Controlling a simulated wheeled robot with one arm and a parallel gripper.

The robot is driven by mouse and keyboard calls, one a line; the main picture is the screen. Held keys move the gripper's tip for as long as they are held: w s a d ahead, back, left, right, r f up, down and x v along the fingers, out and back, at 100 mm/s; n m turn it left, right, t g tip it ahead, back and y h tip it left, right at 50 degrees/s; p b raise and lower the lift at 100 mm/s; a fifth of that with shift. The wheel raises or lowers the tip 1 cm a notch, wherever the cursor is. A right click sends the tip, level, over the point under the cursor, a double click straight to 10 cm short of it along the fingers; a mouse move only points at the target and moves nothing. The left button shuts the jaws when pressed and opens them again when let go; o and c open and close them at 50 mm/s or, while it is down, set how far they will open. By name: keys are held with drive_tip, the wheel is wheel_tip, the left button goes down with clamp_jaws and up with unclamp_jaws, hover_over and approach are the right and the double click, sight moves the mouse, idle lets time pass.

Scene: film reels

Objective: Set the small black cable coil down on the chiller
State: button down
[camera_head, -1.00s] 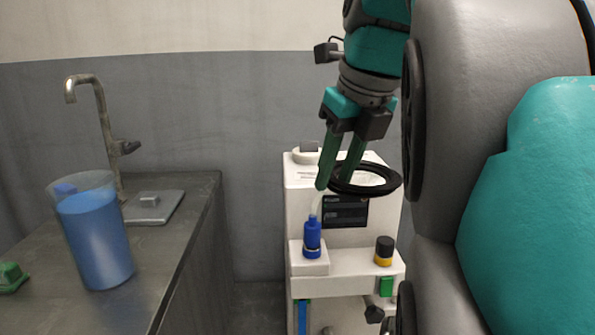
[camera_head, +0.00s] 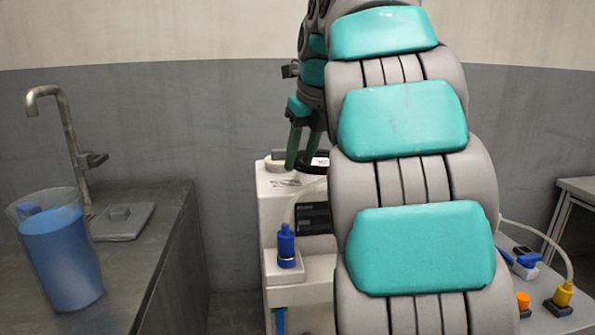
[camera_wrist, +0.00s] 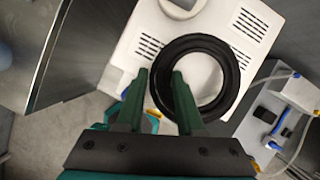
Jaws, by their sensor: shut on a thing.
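The small black cable coil (camera_head: 314,169) is a black ring. In the wrist view the whole coil (camera_wrist: 195,42) shows over the white top of the chiller (camera_wrist: 128,62). My gripper (camera_wrist: 160,74) is shut on the near left side of its rim. In the head view the chiller (camera_head: 272,215) is a white upright unit with a dark display. My gripper (camera_head: 299,160) points down at its top, and my arm hides the chiller's right part and much of the coil. I cannot tell whether the coil touches the top.
A round white cap (camera_wrist: 182,6) stands on the chiller top beyond the coil. A blue bottle (camera_head: 286,245) sits on its front ledge. At left a counter (camera_head: 150,250) holds a jug of blue liquid (camera_head: 62,260) and a tap (camera_head: 70,140). Lab items stand at right.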

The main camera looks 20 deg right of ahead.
sight(300, 172)
drive_tip(key=shift+w+d, duration=0.15)
drive_tip(key=shift+w, duration=0.2)
drive_tip(key=shift+f, duration=1.75)
drive_tip(key=shift+f, duration=0.1)
drive_tip(key=c, duration=0.5)
unclamp_jaws()
drive_tip(key=shift+v, duration=2.6)
drive_tip(key=s, duration=0.8)
drive_tip(key=s+d+b, duration=0.1)
drive_tip(key=s, duration=0.3)
drive_tip(key=shift+d, duration=0.1)
